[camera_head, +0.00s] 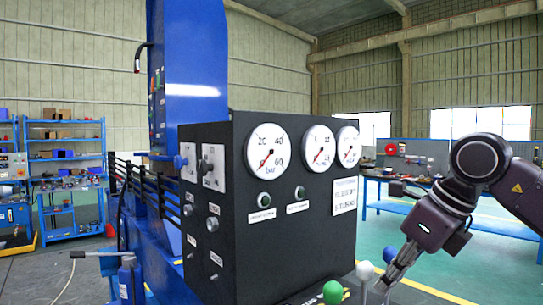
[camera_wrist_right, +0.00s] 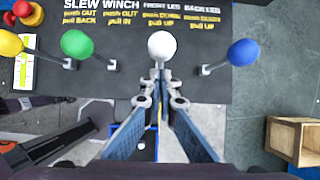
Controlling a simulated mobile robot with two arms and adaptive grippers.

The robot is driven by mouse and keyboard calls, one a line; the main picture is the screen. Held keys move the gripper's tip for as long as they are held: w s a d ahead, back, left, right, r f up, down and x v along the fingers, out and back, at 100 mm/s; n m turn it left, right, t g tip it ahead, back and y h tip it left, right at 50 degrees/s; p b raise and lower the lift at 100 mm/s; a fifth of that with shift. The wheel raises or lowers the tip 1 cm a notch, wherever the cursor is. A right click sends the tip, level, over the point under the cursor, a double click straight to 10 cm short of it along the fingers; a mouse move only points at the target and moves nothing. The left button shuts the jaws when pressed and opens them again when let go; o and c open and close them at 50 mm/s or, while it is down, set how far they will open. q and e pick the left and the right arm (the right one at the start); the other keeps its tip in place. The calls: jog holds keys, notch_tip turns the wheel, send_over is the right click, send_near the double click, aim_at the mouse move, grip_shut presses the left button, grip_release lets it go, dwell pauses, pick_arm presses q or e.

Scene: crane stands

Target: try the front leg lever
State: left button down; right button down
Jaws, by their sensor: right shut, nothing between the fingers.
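The front leg lever has a white ball knob (camera_wrist_right: 162,45) on a thin metal stem, below the "FRONT LEG" label in the right wrist view. The white knob (camera_head: 365,270) also shows at the lower right of the head view. My right gripper (camera_wrist_right: 160,88) is shut, its fingertips pointing at the stem just below the white knob; whether they touch it I cannot tell. In the head view my right gripper (camera_head: 384,285) comes down from the right beside the knobs. My left gripper is in neither view.
A green knob (camera_wrist_right: 76,43) and a yellow knob (camera_wrist_right: 10,43) stand left of the white one, a blue knob (camera_wrist_right: 243,52) right. A red button (camera_wrist_right: 22,8) sits upper left. The black gauge box (camera_head: 240,215) rises beside the levers. A wooden crate (camera_wrist_right: 284,137) lies lower right.

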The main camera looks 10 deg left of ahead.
aim_at(359, 267)
jog(key=shift+w, duration=0.1)
jog(key=shift+w+a+r+p, duration=0.1)
jog(key=shift+w+a+p, duration=0.65)
jog(key=shift+a+p, duration=0.3)
jog(key=shift+w, duration=0.1)
jog(key=shift+a, duration=0.1)
jog(key=shift+w+a+r+p, duration=0.1)
jog(key=shift+w+a+p, duration=0.9)
jog(key=shift+a+p, duration=0.1)
